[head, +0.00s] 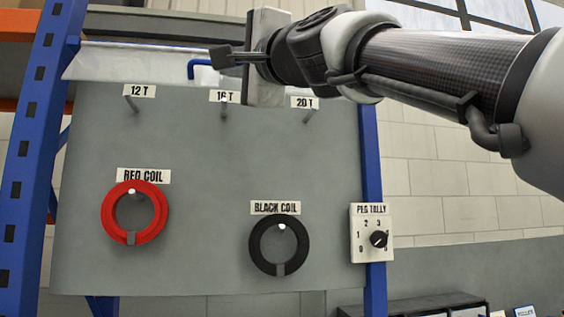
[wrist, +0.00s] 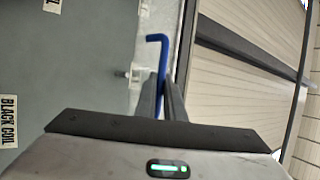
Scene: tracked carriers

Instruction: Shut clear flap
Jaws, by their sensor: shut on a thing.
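A pale, partly see-through panel (head: 135,63), which looks like the clear flap, lies along the top of the grey board (head: 200,150), above the pegs. Its right part is hidden behind my gripper and arm. My gripper (head: 222,57) is in front of the panel's right part, shut on a blue L-shaped rod (head: 192,68). The rod's bent end sticks out to the left and points down. In the wrist view the blue rod (wrist: 163,58) runs out from between my fingers (wrist: 162,95). I cannot tell whether the rod touches the panel.
Pegs labelled 12 T (head: 131,103), 16 T (head: 223,107) and 20 T (head: 309,115) stick out below the panel. A red coil (head: 155,226) and a black coil (head: 257,248) hang lower. A peg tally dial (head: 365,250) is at the right; blue posts (head: 35,160) flank the board.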

